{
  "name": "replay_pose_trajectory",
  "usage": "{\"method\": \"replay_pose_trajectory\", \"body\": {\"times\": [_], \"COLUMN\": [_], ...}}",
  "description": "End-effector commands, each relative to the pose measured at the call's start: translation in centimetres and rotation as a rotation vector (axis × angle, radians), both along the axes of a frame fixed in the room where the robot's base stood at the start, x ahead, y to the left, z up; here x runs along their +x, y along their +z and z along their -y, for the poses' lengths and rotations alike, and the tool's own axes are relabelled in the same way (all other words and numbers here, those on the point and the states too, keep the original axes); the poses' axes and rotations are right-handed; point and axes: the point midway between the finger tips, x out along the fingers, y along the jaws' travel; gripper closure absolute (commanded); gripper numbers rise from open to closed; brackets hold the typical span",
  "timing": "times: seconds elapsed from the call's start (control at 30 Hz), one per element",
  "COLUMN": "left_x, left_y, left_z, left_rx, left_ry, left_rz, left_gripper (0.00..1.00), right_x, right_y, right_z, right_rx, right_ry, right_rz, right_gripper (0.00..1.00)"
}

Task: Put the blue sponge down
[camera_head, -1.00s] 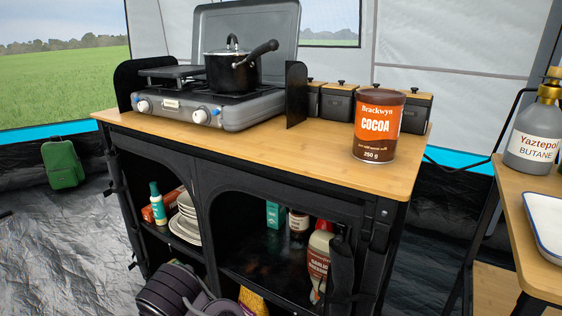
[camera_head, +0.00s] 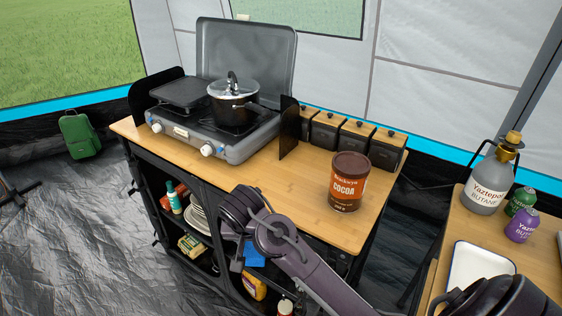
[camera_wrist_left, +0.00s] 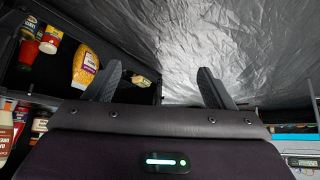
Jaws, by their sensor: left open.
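A flat blue patch (camera_head: 254,257), likely the blue sponge, shows in the head view inside the cabinet's lower front, partly hidden by my left arm. I cannot tell exactly what it rests on. My left gripper (camera_wrist_left: 158,82) is open in the left wrist view, with nothing visible between its two dark fingers. The sponge is not seen in that view. In the head view my left arm bends in front of the cabinet, and its fingers cannot be made out clearly. My right gripper is not in view.
The cabinet top (camera_head: 270,188) holds a stove (camera_head: 215,135) with a black pot (camera_head: 233,103), a cocoa tin (camera_head: 347,182) and several canisters. A white tray (camera_head: 468,268) and a butane bottle (camera_head: 487,187) stand on the right table.

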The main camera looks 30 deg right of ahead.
Motion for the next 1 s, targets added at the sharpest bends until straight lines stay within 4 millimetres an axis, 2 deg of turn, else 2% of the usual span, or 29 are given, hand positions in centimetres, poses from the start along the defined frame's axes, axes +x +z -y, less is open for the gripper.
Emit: {"method": "replay_pose_trajectory", "body": {"times": [0.03, 0.1, 0.2, 0.3, 0.4, 0.5, 0.63, 1.0], "left_x": [-3.3, -7.3, -12.4, -16.3, -18.7, -19.9, -20.2, -20.1], "left_y": [0.6, -0.2, -0.7, -0.8, -0.8, -0.7, -0.3, 1.9], "left_z": [-1.0, -2.3, -3.8, -4.8, -5.5, -5.8, -5.9, -5.9], "left_rx": [0.026, 0.056, 0.092, 0.117, 0.132, 0.140, 0.143, 0.142], "left_ry": [0.007, 0.014, 0.023, 0.030, 0.034, 0.036, 0.037, 0.036], "left_rz": [-0.092, -0.204, -0.336, -0.433, -0.493, -0.524, -0.531, -0.528], "left_gripper": [0.23, 0.23, 0.23, 0.23, 0.23, 0.23, 0.23, 0.23], "right_x": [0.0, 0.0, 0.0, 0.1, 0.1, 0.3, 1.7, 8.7], "right_y": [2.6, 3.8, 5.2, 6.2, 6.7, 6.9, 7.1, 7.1], "right_z": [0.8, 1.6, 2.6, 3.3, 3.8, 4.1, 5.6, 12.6], "right_rx": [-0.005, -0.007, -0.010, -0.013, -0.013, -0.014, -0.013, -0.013], "right_ry": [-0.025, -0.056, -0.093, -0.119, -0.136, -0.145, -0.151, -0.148], "right_rz": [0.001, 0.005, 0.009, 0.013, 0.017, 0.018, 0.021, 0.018], "right_gripper": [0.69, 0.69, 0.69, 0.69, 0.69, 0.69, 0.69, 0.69]}}
